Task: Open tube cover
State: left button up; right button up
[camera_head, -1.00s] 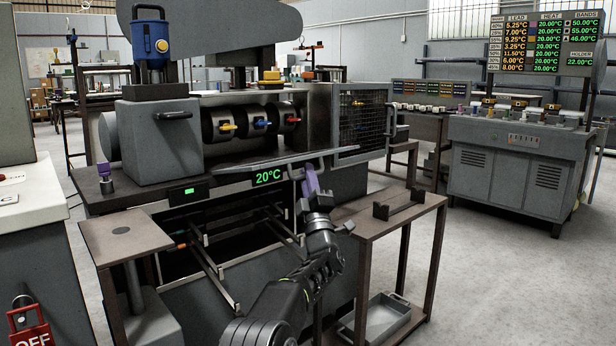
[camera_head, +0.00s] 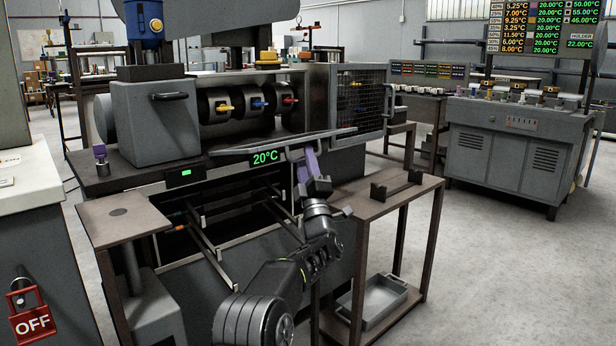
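The machine's tube chamber (camera_head: 335,112) is open at the front and shows dark round sections with yellow, blue and red handles. A long grey panel (camera_head: 235,150), which looks like the tube cover, lies nearly edge-on below the opening, above the 20°C display (camera_head: 265,157). My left gripper (camera_head: 305,158), with purple fingers, is at the panel's front edge, right of the display, by its grey handle. The fingertips overlap the handle area, so I cannot tell whether they grip it. My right gripper is out of view.
A mesh door (camera_head: 362,105) stands at the chamber's right. A brown stand (camera_head: 385,210) with a dark holder is right of my arm, with a grey tray (camera_head: 372,300) below. A small brown table (camera_head: 125,215) is at left. Open floor lies to the right.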

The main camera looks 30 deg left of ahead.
pick_arm(q)
jog(key=v, duration=0.6)
jog(key=shift+s+d+f+p, duration=0.15)
jog(key=shift+s+f+p, duration=0.1)
jog(key=shift+p, duration=0.1)
jog(key=shift+w, duration=0.1)
